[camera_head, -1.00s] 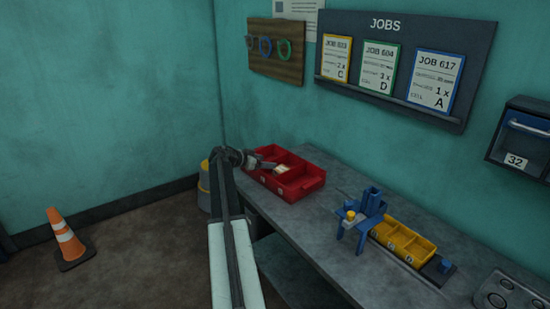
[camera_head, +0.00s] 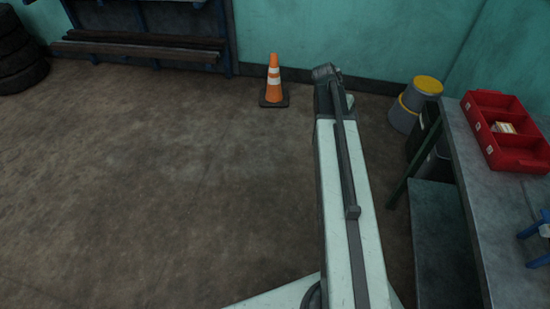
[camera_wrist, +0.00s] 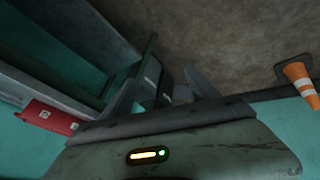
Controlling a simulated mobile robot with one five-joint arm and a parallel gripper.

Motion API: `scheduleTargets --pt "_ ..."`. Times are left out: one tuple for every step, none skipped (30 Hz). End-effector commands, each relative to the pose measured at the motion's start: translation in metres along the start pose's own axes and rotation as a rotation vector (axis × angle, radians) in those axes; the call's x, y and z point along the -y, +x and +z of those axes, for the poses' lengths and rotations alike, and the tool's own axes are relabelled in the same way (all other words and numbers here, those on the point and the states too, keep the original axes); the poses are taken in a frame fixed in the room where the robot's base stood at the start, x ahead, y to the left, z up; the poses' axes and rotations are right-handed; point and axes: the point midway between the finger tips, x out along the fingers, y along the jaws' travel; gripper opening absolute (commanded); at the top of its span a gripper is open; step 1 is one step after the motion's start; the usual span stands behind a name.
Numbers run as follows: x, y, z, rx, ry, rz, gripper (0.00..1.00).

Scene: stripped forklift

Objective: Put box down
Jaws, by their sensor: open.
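A small cream box (camera_head: 504,128) lies inside a compartment of the red divided tray (camera_head: 517,165) on the workbench at the right of the head view. The tray's side also shows at the left of the wrist view (camera_wrist: 45,118). My gripper is at the far end of my arm (camera_head: 334,76), small and mostly hidden in the head view. In the wrist view my gripper (camera_wrist: 160,85) has its fingers apart with nothing between them. It is well to the left of the tray, away from the box and over the floor side.
The grey workbench (camera_head: 468,150) runs along the right. A grey and yellow bucket stack (camera_head: 410,108) stands beside it. An orange cone (camera_head: 273,78) stands near the back wall. Tyres (camera_head: 18,60) and a rack (camera_head: 150,50) are at the back left. The floor at left is clear.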

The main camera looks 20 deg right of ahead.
Motion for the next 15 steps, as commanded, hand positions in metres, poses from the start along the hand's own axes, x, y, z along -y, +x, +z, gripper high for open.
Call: scheduleTargets --pt "0.034 -0.024 0.050 0.036 -0.130 -0.066 0.69" --pt "0.053 -0.037 0.076 0.060 -0.212 -0.105 0.69" --pt "0.075 -0.054 0.112 0.091 -0.321 -0.158 0.69" --pt "0.090 -0.067 0.138 0.111 -0.400 -0.197 0.69" --pt "0.102 -0.079 0.164 0.131 -0.478 -0.235 0.69" --pt "0.116 -0.095 0.196 0.153 -0.575 -0.282 0.69" --pt "0.124 -0.105 0.218 0.169 -0.642 -0.315 0.69" --pt "0.130 -0.115 0.237 0.182 -0.703 -0.345 0.69" --pt "0.137 -0.126 0.260 0.197 -0.774 -0.380 0.69" --pt "0.140 -0.132 0.274 0.206 -0.818 -0.402 0.69" --pt "0.143 -0.138 0.286 0.213 -0.856 -0.421 0.69" --pt "0.142 -0.140 0.291 0.219 -0.893 -0.440 0.69" --pt "0.142 -0.141 0.295 0.224 -0.912 -0.451 0.69" --pt "0.142 -0.143 0.298 0.227 -0.926 -0.457 0.69" --pt "0.143 -0.144 0.301 0.229 -0.936 -0.462 0.69"
